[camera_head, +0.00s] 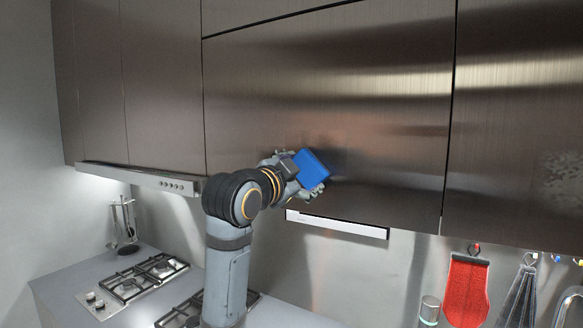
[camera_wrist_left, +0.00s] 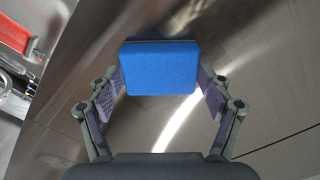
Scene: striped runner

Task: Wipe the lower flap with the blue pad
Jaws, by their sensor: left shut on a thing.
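The blue pad (camera_head: 311,168) is held in my left gripper (camera_head: 303,178), in front of the lower flap (camera_head: 390,130), a wide brushed-metal cabinet front. The pad is near the flap's lower middle part; I cannot tell whether it touches the surface. In the left wrist view the blue pad (camera_wrist_left: 160,68) sits between the two fingers of the left gripper (camera_wrist_left: 160,80), which are shut on its sides. The flap (camera_wrist_left: 270,100) fills much of the background there. My right gripper is not in view.
A range hood (camera_head: 140,178) and gas hobs (camera_head: 140,278) are at the left. A red mitt (camera_head: 467,290) and a striped towel (camera_head: 518,300) hang at the lower right, near a glass (camera_head: 430,310).

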